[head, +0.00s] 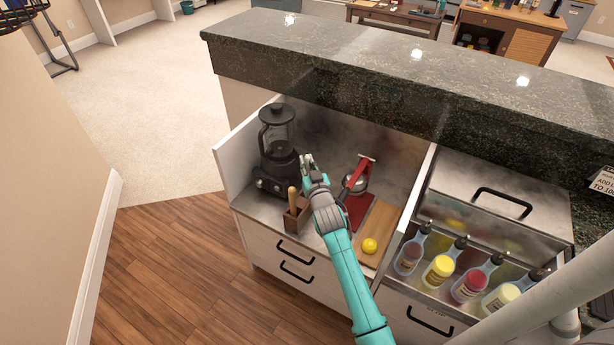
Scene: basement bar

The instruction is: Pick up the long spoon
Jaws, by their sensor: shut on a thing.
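My gripper (308,162) is over the back bar counter, just right of the black blender and above and behind the small wooden holder (297,217). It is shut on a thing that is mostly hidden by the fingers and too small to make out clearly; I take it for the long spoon. The wooden holder stands near the counter's front edge, with a light wooden handle (293,198) standing up in it. My wrist and forearm cover part of the counter behind the holder.
A black blender (277,150) stands close on the left. A red-handled squeezer (358,177), a wooden board (378,225) and a yellow lemon (370,246) lie on the right. Several bottles (438,270) fill a well further right. A dark stone bar top (400,85) overhangs behind.

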